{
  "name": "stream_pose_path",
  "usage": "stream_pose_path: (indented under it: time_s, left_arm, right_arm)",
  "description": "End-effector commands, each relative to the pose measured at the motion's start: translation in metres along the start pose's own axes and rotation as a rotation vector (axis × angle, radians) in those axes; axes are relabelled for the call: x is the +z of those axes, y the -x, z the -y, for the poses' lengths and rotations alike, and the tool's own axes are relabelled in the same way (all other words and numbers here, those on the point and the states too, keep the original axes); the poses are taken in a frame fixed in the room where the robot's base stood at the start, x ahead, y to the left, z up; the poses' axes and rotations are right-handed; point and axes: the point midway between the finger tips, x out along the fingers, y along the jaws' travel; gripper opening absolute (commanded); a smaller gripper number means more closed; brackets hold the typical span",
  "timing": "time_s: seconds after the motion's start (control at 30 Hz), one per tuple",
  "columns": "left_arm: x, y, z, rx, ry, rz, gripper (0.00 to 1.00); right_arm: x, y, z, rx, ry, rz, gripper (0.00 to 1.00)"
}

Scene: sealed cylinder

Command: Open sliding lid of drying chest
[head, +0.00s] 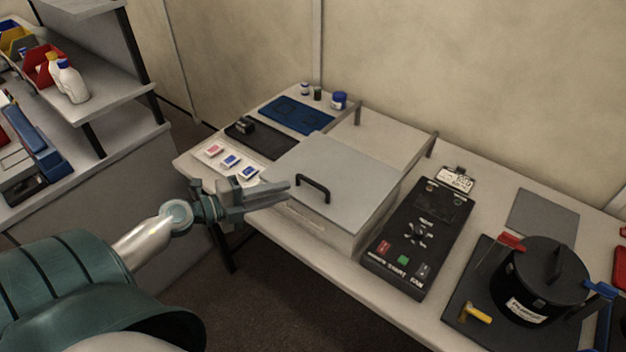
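The drying chest (318,222) is a low pale box at the table's front edge. Its flat grey sliding lid (345,165) covers the top of the box. A black bar handle (313,187) stands on the lid near its left front edge. Pale rails with upright ends run behind the lid. My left gripper (288,190) is just left of the handle, near the lid's front left edge. Its two fingers point right towards the handle, with a narrow gap between the tips and nothing seen in them. My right gripper is not in view.
A black control box (420,235) stands close to the chest's right side. Further right is a black lidded pot (543,280) on a dark mat. A dark tray (262,138), a blue mat (297,114) and small cards (231,160) lie left of the chest. A shelf unit (90,90) stands at left.

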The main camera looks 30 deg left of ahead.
Motion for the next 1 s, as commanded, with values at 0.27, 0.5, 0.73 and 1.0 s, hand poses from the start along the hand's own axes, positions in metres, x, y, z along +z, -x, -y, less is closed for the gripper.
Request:
stream_pose_path:
  time_s: [0.27,0.5,0.73,1.0]
  left_arm:
    - [0.0,-0.038,0.004,-0.003,0.001,0.0,0.18]
    - [0.0,-0.071,0.003,-0.003,0.0,0.0,0.18]
    - [0.0,-0.094,0.001,-0.002,0.0,0.0,0.18]
    - [0.0,-0.101,0.0,0.0,-0.001,0.0,0.18]
  right_arm:
    - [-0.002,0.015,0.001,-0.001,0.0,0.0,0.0]
    - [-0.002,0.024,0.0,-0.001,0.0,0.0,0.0]
    - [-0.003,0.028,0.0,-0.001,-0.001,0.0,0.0]
    - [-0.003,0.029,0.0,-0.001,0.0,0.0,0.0]
